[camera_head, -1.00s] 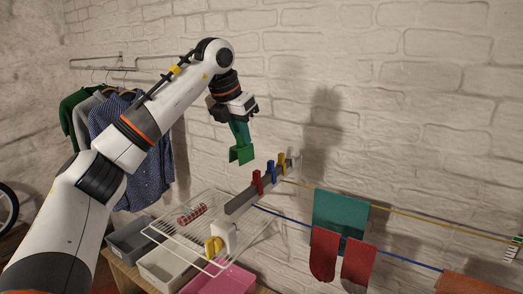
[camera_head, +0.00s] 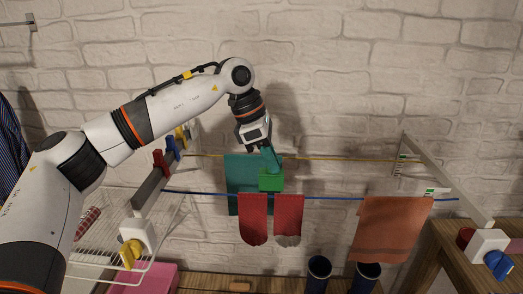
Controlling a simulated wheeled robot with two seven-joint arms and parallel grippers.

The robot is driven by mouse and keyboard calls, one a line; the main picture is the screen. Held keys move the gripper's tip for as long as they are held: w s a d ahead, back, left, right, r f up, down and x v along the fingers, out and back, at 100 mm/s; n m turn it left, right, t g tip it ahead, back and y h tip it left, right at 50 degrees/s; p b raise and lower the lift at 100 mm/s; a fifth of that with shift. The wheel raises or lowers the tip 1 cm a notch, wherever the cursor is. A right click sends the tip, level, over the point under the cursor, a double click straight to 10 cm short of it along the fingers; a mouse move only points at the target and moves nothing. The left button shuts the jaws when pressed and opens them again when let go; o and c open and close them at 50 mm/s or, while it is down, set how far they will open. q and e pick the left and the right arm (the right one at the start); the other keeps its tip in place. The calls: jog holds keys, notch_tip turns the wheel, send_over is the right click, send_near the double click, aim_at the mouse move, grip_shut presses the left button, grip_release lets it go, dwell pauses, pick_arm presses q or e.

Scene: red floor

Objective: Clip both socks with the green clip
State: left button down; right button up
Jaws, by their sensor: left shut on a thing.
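Two red socks, a left one (camera_head: 253,222) and a right one (camera_head: 288,216), hang side by side from the blue line (camera_head: 330,198). My left gripper (camera_head: 269,160) points down above the socks and is shut on the green clip (camera_head: 270,182). My right gripper is not in view.
A teal cloth (camera_head: 237,172) hangs behind the clip, and an orange cloth (camera_head: 390,228) hangs to the right. Red, blue and yellow clips sit on the left rail (camera_head: 150,190). Two dark cylinders (camera_head: 318,272) stand below. A wooden table (camera_head: 450,245) is at the right.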

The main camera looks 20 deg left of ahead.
aim_at(266, 171)
pick_arm(q)
jog(key=shift+d+f+b, duration=0.15)
jog(key=shift+f+b, duration=0.2)
jog(key=shift+f, duration=0.25)
jog(key=shift+f+b, duration=1.05)
jog(key=shift+f, duration=0.45)
jog(key=shift+f+b, duration=0.45)
jog(key=shift+f, duration=0.25)
jog(key=c, duration=1.4)
grip_release()
jog(key=shift+o, duration=0.5)
jog(key=shift+r, duration=0.1)
